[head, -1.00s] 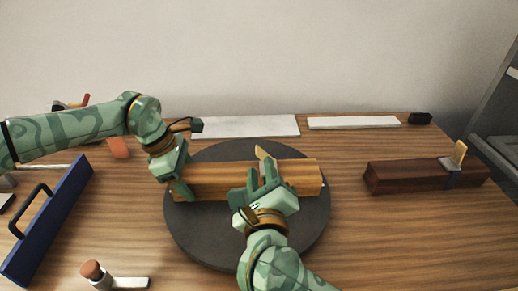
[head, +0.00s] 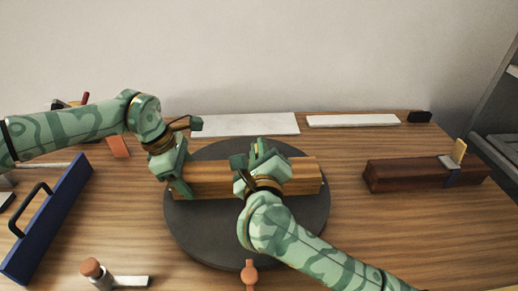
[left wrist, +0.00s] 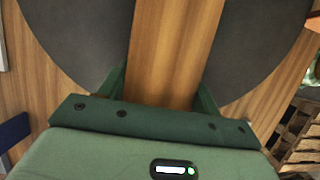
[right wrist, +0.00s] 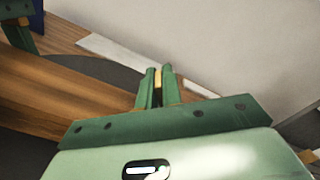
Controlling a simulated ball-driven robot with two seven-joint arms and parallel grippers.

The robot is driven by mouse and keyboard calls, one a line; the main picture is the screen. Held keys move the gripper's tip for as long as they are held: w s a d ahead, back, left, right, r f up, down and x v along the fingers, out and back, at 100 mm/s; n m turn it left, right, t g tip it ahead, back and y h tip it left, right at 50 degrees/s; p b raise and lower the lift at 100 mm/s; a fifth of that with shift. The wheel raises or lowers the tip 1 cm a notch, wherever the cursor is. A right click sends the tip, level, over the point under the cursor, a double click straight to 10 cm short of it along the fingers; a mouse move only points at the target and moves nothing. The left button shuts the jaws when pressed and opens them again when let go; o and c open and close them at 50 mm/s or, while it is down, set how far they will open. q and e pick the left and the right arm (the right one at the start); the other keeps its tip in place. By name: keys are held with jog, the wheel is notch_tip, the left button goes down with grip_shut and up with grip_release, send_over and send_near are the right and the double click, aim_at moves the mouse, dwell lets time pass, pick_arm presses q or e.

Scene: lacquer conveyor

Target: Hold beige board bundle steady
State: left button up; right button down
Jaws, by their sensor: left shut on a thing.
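The beige board bundle (head: 304,177) lies across a dark round turntable (head: 205,225). My left gripper (head: 180,178) is shut across its left end; in the left wrist view the bundle (left wrist: 172,50) runs away between both fingers. My right gripper (head: 254,158) is at the upper side of the bundle, right of its middle. In the right wrist view its fingers (right wrist: 157,88) are close together with a narrow yellow piece (right wrist: 158,78) between them. Whether they grip it is unclear. The right hand hides the bundle's middle.
A dark red bundle (head: 410,176) with a strap and yellow wedge lies at right. A wooden-knobbed tool (head: 92,268) and a pinkish knob (head: 249,272) are at the front. Two white boards (head: 245,124) lie at the back.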

jog(key=n, duration=0.1)
jog(key=f+n, duration=0.1)
jog(key=n, duration=0.1)
jog(key=a+n, duration=0.1)
jog(key=shift+a+f, duration=0.1)
jog(key=shift+f, duration=0.2)
jog(key=c, duration=1.6)
grip_release()
jog(key=shift+o, duration=0.2)
notch_tip(320, 180, up, 10)
